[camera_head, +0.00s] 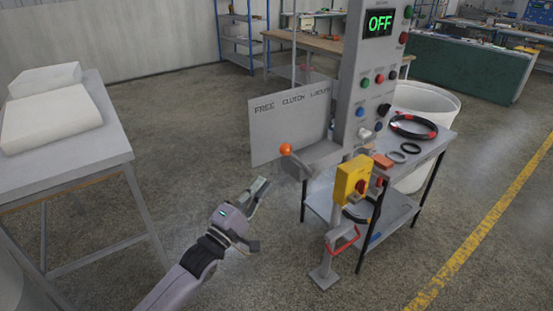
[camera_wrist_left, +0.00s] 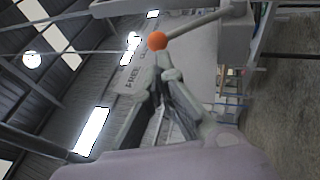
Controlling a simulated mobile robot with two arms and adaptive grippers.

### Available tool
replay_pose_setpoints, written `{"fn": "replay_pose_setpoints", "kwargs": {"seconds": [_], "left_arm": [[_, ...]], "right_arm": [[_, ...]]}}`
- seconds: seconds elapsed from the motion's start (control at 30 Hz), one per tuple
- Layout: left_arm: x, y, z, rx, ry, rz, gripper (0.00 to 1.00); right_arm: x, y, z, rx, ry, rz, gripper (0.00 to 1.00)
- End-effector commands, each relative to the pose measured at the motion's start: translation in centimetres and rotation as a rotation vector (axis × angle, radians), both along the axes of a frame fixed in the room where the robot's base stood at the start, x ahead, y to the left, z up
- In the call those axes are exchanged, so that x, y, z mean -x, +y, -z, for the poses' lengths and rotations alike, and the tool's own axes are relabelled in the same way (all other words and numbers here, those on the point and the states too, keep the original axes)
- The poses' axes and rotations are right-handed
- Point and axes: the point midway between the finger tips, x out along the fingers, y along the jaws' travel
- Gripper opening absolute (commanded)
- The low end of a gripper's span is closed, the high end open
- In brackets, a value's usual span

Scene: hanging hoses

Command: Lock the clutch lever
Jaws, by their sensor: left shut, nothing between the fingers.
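The clutch lever has an orange ball knob (camera_head: 286,149) and a grey arm running to a hub on the machine column. It sits in front of a grey panel (camera_head: 290,122) lettered "FREE CLUTCH LOCKED", below the lettering on its left half. My left gripper (camera_head: 262,184) is below and left of the knob, apart from it, over the floor. In the left wrist view its fingers (camera_wrist_left: 170,78) come together with nothing between them, and the orange knob (camera_wrist_left: 158,41) shows just beyond the tips. My right gripper is not in view.
A grey table (camera_head: 110,145) with white blocks is at left. Floor between is clear.

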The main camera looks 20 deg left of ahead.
Motion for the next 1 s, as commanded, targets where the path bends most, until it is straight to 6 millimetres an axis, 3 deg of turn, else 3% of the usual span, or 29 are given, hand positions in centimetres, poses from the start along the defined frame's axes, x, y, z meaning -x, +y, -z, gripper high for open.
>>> {"fn": "replay_pose_setpoints", "kwargs": {"seconds": [0.2, 0.4, 1.0], "left_arm": [[-4.3, -1.4, -1.9, 0.002, -0.002, 0.0, 0.0], [-6.8, -2.2, -2.6, 0.001, -0.001, -0.001, 0.0], [-7.7, -2.6, -2.8, 0.0, 0.0, 0.0, 0.0]], "right_arm": [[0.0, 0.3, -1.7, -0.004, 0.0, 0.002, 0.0], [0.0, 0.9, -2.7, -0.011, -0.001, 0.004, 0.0], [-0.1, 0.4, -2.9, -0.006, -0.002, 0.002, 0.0]]}}
